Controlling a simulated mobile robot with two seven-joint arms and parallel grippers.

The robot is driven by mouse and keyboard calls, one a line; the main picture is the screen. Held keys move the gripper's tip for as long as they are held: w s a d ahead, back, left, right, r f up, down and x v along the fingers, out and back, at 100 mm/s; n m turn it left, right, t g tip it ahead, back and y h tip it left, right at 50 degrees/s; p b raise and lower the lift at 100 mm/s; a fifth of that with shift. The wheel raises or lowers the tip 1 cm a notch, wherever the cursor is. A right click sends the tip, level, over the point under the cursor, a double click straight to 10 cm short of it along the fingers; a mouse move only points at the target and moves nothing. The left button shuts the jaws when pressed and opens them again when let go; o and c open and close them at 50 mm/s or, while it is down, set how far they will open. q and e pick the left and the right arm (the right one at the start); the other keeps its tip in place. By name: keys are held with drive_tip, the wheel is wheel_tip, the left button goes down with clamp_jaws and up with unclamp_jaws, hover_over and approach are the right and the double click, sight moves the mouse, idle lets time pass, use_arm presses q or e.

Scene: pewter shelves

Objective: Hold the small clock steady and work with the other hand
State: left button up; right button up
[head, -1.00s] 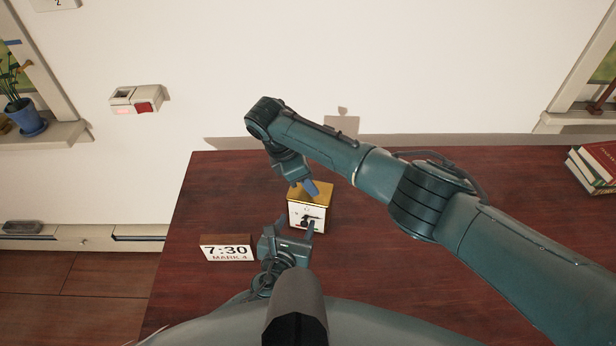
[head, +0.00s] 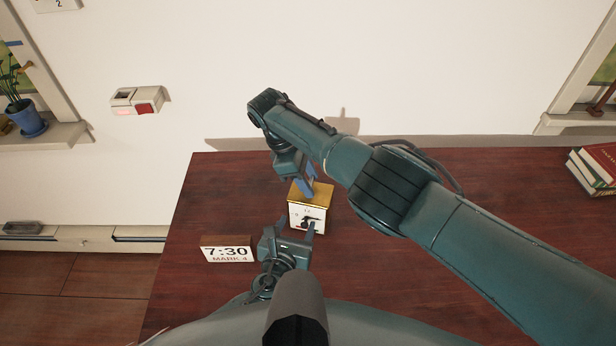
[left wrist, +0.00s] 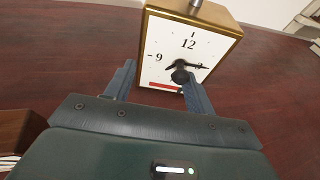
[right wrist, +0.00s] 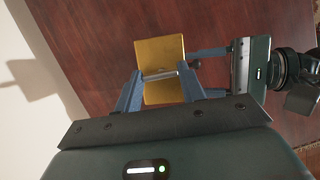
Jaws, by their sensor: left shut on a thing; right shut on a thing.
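The small clock (head: 307,214) stands upright on the dark red table, with a gold top and white face. In the left wrist view its face (left wrist: 165,55) shows black hands on a dark hub and a red strip low down. My right gripper (head: 307,184) is above, shut on the silver bar (right wrist: 160,75) across the gold top. A sign (head: 227,252) reading 7:30 stands to the left; its smaller second line is hard to read.
Red and green books (head: 592,168) lie at the far right of the table. A wall box with a red part (head: 137,101) and a potted plant (head: 27,118) are at the left. The table's right part is largely clear beneath my right arm.

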drive_tip(key=o, duration=1)
wheel_tip(320, 180, up, 10)
drive_tip(key=shift+r, duration=0.1)
drive_tip(key=shift+c, duration=0.4)
